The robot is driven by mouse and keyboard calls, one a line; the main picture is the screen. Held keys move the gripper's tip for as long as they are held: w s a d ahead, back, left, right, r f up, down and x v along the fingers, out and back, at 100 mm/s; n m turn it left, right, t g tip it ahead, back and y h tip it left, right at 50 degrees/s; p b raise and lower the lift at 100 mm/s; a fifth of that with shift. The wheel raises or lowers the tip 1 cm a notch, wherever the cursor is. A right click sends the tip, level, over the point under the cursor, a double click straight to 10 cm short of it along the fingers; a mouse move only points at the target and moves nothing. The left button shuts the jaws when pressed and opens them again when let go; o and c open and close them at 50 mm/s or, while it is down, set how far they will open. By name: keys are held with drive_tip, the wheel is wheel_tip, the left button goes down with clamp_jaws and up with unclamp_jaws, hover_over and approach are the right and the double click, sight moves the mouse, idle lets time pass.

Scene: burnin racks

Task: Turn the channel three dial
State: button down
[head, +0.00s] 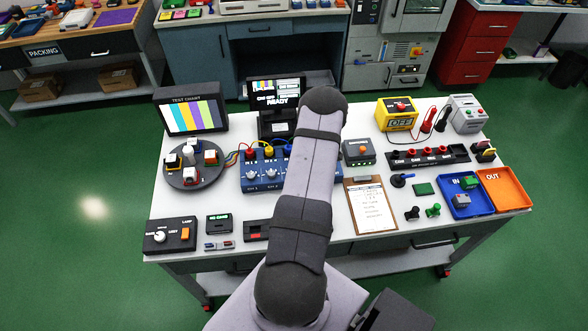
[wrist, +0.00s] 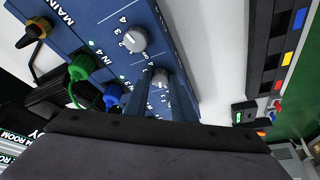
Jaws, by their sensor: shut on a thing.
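The blue channel box (head: 262,180) stands in the middle of the table. In the head view my arm hides its right part and my gripper, and two grey dials show at its left end. In the wrist view the blue box (wrist: 85,12) fills the upper left. A grey dial (wrist: 133,39) with numbers around it is free. The dial beside it, matching channel three by its place next to the blue plug (wrist: 112,94), is the channel three dial (wrist: 160,77). My gripper (wrist: 163,86) is shut on it, one finger on each side. Its pointer setting is mostly covered.
A clipboard (head: 369,208) and a grey box with an orange button (head: 359,152) lie right of my arm.

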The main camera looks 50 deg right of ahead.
drive_tip(key=shift+n+y+b, duration=0.4)
drive_tip(key=shift+n+b, duration=0.1)
drive_tip(key=shift+n, duration=0.6)
drive_tip(key=c, duration=1.5)
unclamp_jaws()
drive_tip(key=shift+w, duration=0.1)
drive_tip(key=shift+d+r, duration=0.1)
drive_tip(key=shift+r, duration=0.05)
drive_tip(key=shift+b+v, duration=1.6)
drive_tip(key=shift+v, duration=1.95)
